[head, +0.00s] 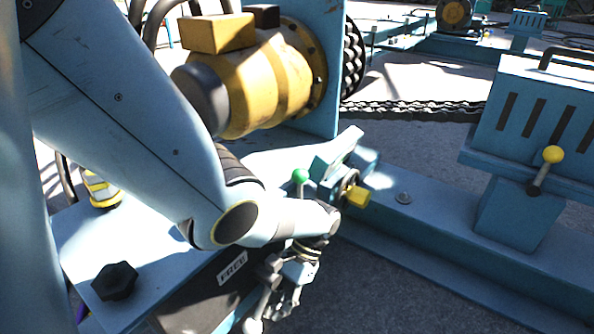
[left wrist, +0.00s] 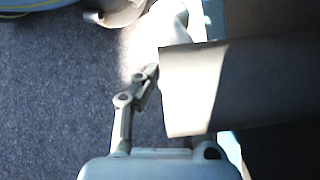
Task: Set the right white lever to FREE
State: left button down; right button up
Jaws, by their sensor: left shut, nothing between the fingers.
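The FREE label (head: 232,268) is on the dark side face of the blue housing at the lower middle of the head view. A pale grey-white rod with a round knob (head: 252,325) stands out below it and looks like the lever, partly covered by my gripper. My left gripper (head: 284,304) is beside that face, close to the rod; I cannot tell whether they touch. A pale rounded piece (left wrist: 165,25) shows beyond. My right gripper is out of view.
A green-knobbed lever (head: 300,176) and a yellow-handled valve (head: 357,196) stand just behind my left wrist. A black hex knob (head: 115,280) is on the housing top. A yellow motor (head: 260,85) is behind. A blue beam (head: 450,250) runs right.

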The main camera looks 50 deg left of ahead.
pick_arm(q)
jog(key=v, duration=0.8)
jog(key=shift+w+r, duration=0.25)
jog(key=shift+w, duration=0.05)
